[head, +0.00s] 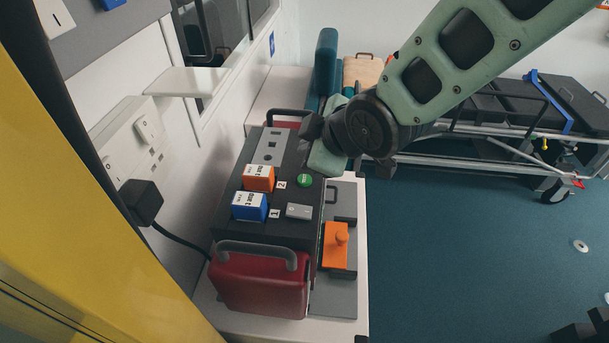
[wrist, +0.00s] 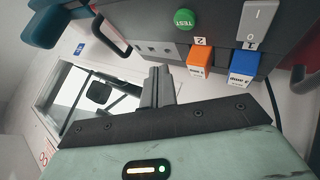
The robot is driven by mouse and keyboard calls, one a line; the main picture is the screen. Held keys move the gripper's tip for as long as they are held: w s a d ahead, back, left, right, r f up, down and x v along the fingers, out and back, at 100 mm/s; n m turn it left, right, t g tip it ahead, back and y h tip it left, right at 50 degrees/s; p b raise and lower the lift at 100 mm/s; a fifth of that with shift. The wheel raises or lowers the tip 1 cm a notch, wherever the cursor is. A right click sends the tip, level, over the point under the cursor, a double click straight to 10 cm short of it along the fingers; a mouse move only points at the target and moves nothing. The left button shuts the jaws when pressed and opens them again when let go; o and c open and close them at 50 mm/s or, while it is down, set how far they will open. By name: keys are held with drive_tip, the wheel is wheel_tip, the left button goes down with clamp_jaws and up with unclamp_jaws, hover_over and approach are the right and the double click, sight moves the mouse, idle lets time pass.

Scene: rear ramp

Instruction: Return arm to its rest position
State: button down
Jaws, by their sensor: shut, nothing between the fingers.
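My gripper (head: 312,127) hangs from my green arm over the far end of a dark device box (head: 288,230). In the head view my arm's wrist joint partly hides the gripper. In the wrist view its dark fingers (wrist: 157,86) are together with nothing between them. The device carries a green TEST button (head: 304,180), an orange plug (head: 258,178) marked 2, a blue plug (head: 249,206) marked 1 and a grey rocker switch (head: 299,211). The button (wrist: 184,19), orange plug (wrist: 200,60) and blue plug (wrist: 244,64) also show in the wrist view, apart from the fingers.
A wall socket (head: 142,198) with a black plug is at left. A stretcher (head: 480,137) is at right; the blue floor (head: 450,240) is mostly clear.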

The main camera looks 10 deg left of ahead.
idle(0.5)
drive_tip(key=s+d+f+m+g+h+b, duration=0.3)
drive_tip(key=s+d+m+b, duration=0.1)
drive_tip(key=s+d, duration=0.6)
drive_tip(key=s+d+f+m+g+h+b, duration=0.3)
drive_tip(key=s+d+m, duration=0.3)
drive_tip(key=s+d, duration=0.3)
drive_tip(key=shift+s+d+g+b, duration=0.35)
drive_tip(key=shift+d+b, duration=0.5)
drive_tip(key=shift+d, duration=0.4)
drive_tip(key=shift+f, duration=0.1)
